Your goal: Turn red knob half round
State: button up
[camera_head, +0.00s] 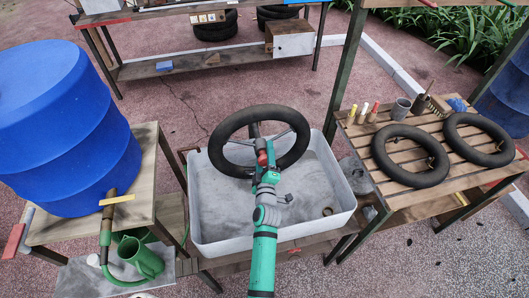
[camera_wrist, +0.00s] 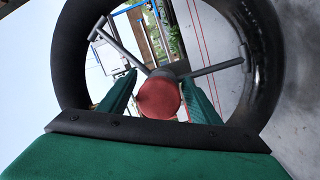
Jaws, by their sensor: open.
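The red knob (camera_wrist: 158,98) is a round red disc at the centre of the wrist view, on a grey hub with thin rods. In the head view it is a small red spot (camera_head: 262,158) in front of the upright black tube (camera_head: 225,128). My green gripper (camera_wrist: 160,78) is open, with one finger on each side of the knob. In the head view my gripper (camera_head: 264,168) reaches over the grey basin up to the knob. Whether the fingers touch the knob cannot be told. The knob's back is hidden.
The grey basin (camera_head: 213,222) is under my arm. A blue barrel (camera_head: 60,120) stands on a bench at left, with a green watering can (camera_head: 142,258) below.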

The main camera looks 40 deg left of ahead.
jog(key=shift+w+a, duration=0.3)
jog(key=shift+w, duration=0.1)
jog(key=c, duration=1)
jog(key=shift+c, duration=0.2)
